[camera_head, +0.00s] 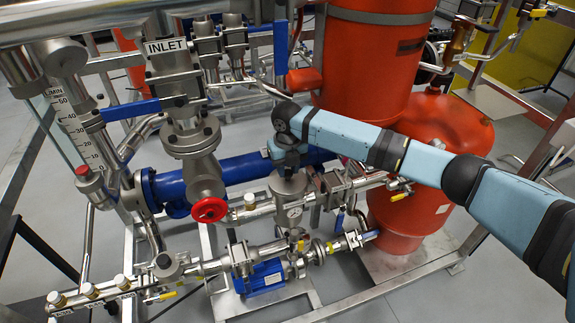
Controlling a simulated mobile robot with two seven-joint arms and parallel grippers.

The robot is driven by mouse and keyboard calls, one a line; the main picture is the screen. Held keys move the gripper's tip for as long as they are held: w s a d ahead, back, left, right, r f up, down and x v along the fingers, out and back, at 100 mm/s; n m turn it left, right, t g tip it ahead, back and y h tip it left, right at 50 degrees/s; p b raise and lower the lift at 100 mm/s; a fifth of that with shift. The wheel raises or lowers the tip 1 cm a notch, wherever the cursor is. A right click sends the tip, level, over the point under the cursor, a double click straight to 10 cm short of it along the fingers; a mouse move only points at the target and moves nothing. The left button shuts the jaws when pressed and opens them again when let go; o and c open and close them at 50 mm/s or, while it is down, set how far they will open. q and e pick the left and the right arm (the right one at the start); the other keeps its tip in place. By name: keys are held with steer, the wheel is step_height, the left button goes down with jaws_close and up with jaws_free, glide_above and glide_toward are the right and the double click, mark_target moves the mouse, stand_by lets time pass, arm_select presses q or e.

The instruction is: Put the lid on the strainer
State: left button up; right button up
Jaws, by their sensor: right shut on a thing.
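My right arm comes in from the right, and its gripper (286,158) points down at the top of a short upright metal vessel, the strainer (289,191). The strainer has a round dial gauge on its front and stands in the pipework near the middle of the picture. The right gripper is shut on the lid, which is mostly hidden behind the gripper and wrist. I cannot tell whether the lid touches the strainer's rim. My left gripper is not in view.
A blue pipe (236,169) runs behind the strainer. A red handwheel (209,210) and the INLET valve (175,65) stand to its left. A blue pump (262,277) sits low in front. Open floor shows at the lower right.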

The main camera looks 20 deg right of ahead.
steer(key=o, duration=1.1)
steer(key=shift+o, duration=0.2)
steer(key=shift+r, duration=0.1)
step_height(320, 180, up, 4)
steer(key=p, duration=0.3)
steer(key=shift+p, duration=0.3)
step_height(320, 180, up, 3)
steer(key=p, duration=0.3)
steer(key=shift+r, duration=0.2)
